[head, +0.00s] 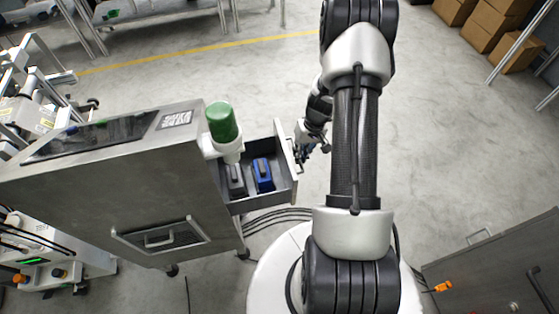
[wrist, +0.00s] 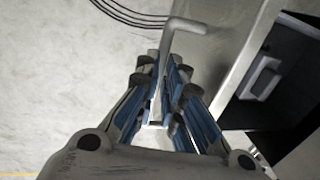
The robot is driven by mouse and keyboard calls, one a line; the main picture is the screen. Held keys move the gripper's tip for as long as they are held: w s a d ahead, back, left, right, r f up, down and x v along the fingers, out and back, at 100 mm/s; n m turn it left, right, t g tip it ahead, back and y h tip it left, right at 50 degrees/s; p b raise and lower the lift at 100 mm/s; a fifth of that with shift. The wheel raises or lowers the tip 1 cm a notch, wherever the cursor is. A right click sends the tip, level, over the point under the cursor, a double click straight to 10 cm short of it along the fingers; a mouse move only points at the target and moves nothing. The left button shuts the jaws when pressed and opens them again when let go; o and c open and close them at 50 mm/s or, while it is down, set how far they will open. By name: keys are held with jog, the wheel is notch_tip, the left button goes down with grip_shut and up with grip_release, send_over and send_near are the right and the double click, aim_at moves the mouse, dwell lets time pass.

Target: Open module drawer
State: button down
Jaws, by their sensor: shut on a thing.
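The module drawer (head: 287,172) stands pulled out from the right side of the grey metal cabinet (head: 110,180). A blue module (head: 263,174) and a grey module (head: 236,181) lie inside it. My gripper (head: 299,154) is at the outer face of the drawer front, small and partly hidden in the head view. In the wrist view my gripper (wrist: 165,118) is shut on the metal drawer handle (wrist: 184,24), whose bent bar runs between the fingers. The drawer front (wrist: 236,75) is just right of the fingers, with the dark open interior beyond.
A green-capped white bottle-like object (head: 222,122) stands at the cabinet's right edge beside the drawer. Dark cables (head: 275,218) lie on the floor below. A grey cabinet (head: 490,265) is at the lower right. The floor beyond the drawer is clear.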

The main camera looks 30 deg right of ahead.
jog(key=shift+s+d+f+b, duration=0.1)
jog(key=shift+s+d, duration=0.2)
jog(key=shift+d, duration=0.55)
jog(key=shift+s+d+r+b, duration=0.1)
jog(key=shift+s+d, duration=0.25)
jog(key=shift+d, duration=0.55)
jog(key=shift+s+d+f+b, duration=0.1)
jog(key=shift+s+d, duration=0.2)
jog(key=shift+d, duration=0.55)
jog(key=c, duration=1.7)
grip_release()
jog(key=shift+w, duration=0.1)
jog(key=r, duration=0.4)
jog(key=d+r, duration=0.1)
jog(key=r, duration=0.3)
jog(key=d+r, duration=0.1)
jog(key=r, duration=0.3)
jog(key=shift+s+d, duration=0.2)
jog(key=shift+s, duration=0.15)
